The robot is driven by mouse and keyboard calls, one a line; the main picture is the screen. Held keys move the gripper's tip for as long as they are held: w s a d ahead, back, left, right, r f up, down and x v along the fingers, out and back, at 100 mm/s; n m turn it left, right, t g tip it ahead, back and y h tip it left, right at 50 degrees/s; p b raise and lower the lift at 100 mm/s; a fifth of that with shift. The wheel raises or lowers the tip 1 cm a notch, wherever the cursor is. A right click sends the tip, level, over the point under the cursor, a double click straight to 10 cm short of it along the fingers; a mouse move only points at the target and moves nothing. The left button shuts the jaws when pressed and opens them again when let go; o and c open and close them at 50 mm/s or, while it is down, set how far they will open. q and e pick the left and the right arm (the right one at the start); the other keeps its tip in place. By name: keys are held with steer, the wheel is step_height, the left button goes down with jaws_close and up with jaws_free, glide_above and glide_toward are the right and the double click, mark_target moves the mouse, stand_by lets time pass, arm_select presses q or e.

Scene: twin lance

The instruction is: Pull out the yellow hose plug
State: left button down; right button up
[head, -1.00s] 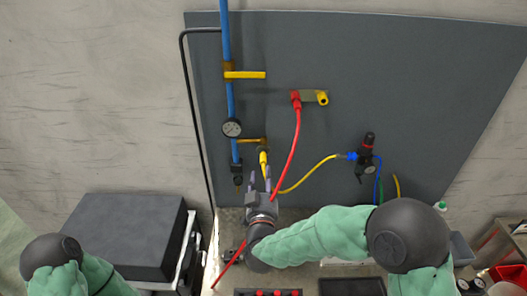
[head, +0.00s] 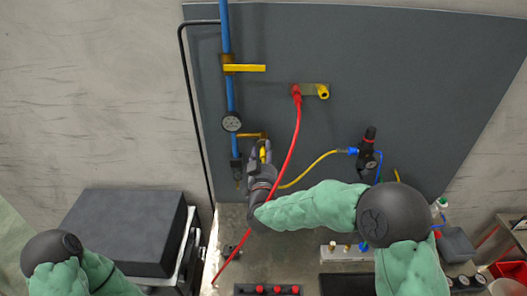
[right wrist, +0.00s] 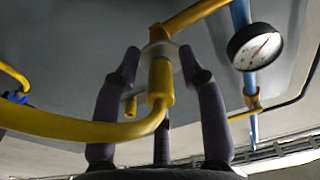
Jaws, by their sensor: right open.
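The yellow hose plug (head: 263,153) sits in the coupling below the yellow-handled valve (head: 252,135) on the grey wall panel. In the right wrist view the plug (right wrist: 160,82) is upright, with its yellow hose (right wrist: 90,128) curving off to the left. My right gripper (head: 261,147) is open around the plug. In the right wrist view its dark fingers (right wrist: 158,65) stand on either side of the plug, with gaps visible. My left gripper is outside the view; only part of the left arm shows.
A pressure gauge (head: 231,122) and blue pipe (head: 226,40) are close to the left. The red hose (head: 293,145) hangs just right of my gripper. A regulator (head: 367,150) is further right. A dark box (head: 125,232) stands at lower left.

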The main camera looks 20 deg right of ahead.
jaws_close()
steer(key=shift+s+a, duration=0.2)
steer(key=shift+s, duration=0.45)
stand_by(0.8)
steer(key=shift+r+v, duration=0.2)
steer(key=shift+v, duration=2.1)
